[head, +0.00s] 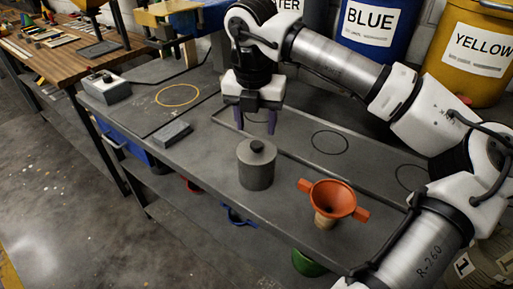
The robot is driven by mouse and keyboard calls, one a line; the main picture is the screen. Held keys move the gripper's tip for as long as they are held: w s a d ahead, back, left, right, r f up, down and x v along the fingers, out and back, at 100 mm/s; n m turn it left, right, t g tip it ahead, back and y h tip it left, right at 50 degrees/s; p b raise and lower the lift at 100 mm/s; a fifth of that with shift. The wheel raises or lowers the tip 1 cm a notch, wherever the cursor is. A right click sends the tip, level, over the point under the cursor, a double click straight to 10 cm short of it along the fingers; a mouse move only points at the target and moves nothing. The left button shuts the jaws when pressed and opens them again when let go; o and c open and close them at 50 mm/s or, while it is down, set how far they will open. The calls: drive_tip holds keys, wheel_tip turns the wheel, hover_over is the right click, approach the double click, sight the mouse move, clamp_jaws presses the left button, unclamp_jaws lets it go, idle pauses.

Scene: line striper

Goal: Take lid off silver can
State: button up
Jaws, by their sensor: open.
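The silver can (256,171) stands upright near the front edge of the grey workbench. Its lid (257,153) sits on top and has a dark round knob (257,146). My gripper (260,127) points down with its two purple-grey fingers apart and nothing visible between them. It hangs above the bench, just behind and above the can in the picture. It appears apart from the lid, though the exact gap is hard to tell.
An orange funnel (333,198) stands on a tan holder right of the can. A grey block (174,134) and a grey device (104,88) lie to the left. Blue (371,30) and yellow (473,50) barrels stand behind. My arm spans the right side.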

sight(256, 144)
wheel_tip(256, 144, down, 5)
drive_tip(key=shift+p, duration=0.9)
drive_tip(key=shift+c, duration=0.3)
drive_tip(key=c, duration=1)
